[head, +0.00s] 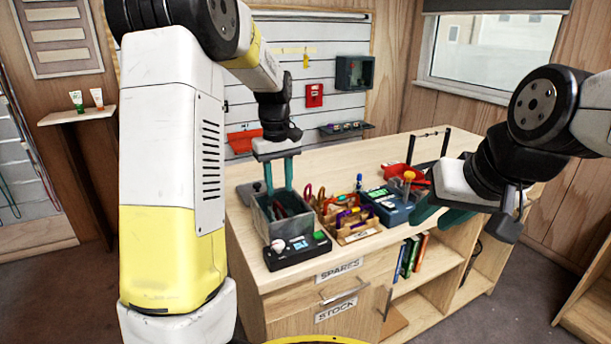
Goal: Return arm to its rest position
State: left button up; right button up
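My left gripper (279,188) points down over the back of a grey bin (288,228) on the workbench. Its two teal fingers are apart with nothing seen between them. Whether the tips reach inside the bin's rim is hard to tell. Dark items lie in the bin. My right gripper (434,222) is in front of the bench's right part, tilted toward the lower left. Its teal fingers are apart and no object shows between them. It covers part of the bench top behind it.
The workbench (390,150) holds a black device (297,251), a wooden tray (356,237) of coloured gear, a blue box (393,211) and a red bin (405,174). A slatted wall panel (330,60) stands behind. The back of the bench top has free room.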

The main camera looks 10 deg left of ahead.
pick_arm(q)
jog(key=s+d+r+m+t+h, duration=0.1)
jog(key=s+r+m+t, duration=0.2)
jog(key=s, duration=0.9)
jog(key=s+d+r+m+t+h, duration=0.1)
jog(key=s+r+m+t, duration=0.2)
jog(key=s, duration=0.9)
notch_tip(320, 180, up, 3)
jog(key=shift+d+r+m, duration=0.15)
jog(key=shift+r+m, duration=0.05)
jog(key=shift+m, duration=0.4)
pick_arm(e)
jog(key=shift+c, duration=0.3)
